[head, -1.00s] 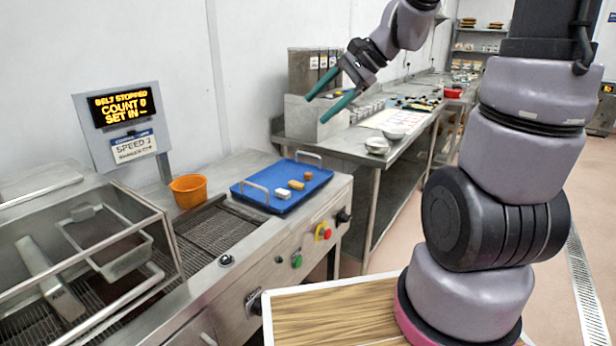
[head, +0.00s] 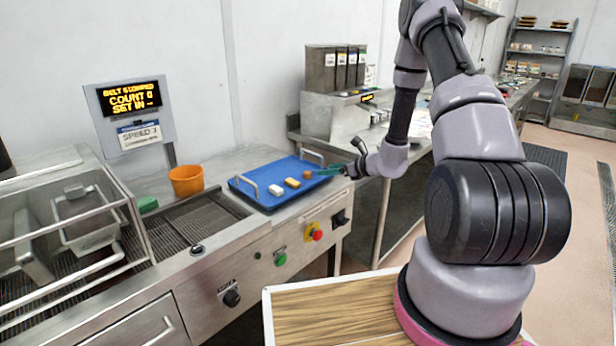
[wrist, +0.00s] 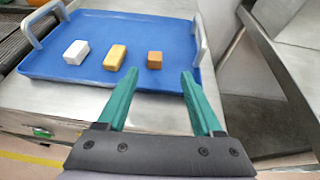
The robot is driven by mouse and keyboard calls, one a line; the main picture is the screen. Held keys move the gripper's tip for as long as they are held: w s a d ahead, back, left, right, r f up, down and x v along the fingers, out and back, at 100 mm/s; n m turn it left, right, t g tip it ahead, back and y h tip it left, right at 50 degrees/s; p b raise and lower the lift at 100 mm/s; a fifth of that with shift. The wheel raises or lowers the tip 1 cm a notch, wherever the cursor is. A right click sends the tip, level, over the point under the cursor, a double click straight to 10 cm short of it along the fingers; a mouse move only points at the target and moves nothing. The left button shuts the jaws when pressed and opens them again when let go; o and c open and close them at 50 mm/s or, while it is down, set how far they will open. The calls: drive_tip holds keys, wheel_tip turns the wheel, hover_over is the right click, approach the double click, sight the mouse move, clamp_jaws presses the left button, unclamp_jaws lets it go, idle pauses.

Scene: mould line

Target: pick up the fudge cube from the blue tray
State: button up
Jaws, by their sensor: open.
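The blue tray (head: 262,201) lies on the steel machine top and has a metal handle at each end. Three small pieces sit on it in a row: a white block, a yellow bar and a brown cube, the fudge cube (head: 307,175). In the wrist view the fudge cube (wrist: 154,60) is the rightmost piece, beyond my fingertips. My gripper (head: 325,169) has green fingers and is at the tray's right end, close to the fudge cube. In the wrist view my gripper (wrist: 158,80) is open, with nothing between its fingers.
The white block (wrist: 76,52) and yellow bar (wrist: 115,57) lie left of the cube. The tray's right handle (wrist: 198,40) stands close to my right finger. An orange bucket (head: 186,180) is left of the tray. A steel dispenser (head: 333,115) stands behind it.

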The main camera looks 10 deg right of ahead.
sight(308, 173)
drive_tip(key=x, duration=0.4)
drive_tip(key=shift+w+a+f, duration=0.15)
drive_tip(key=shift+w+a, duration=0.1)
drive_tip(key=shift+a, duration=0.05)
drive_tip(key=shift+s+a+x, duration=0.1)
drive_tip(key=shift+a+x, duration=0.05)
drive_tip(key=shift+x, duration=1.2)
drive_tip(key=shift+s+a+x, duration=0.1)
drive_tip(key=shift+s+x, duration=0.05)
drive_tip(key=shift+x, duration=1.2)
clamp_jaws()
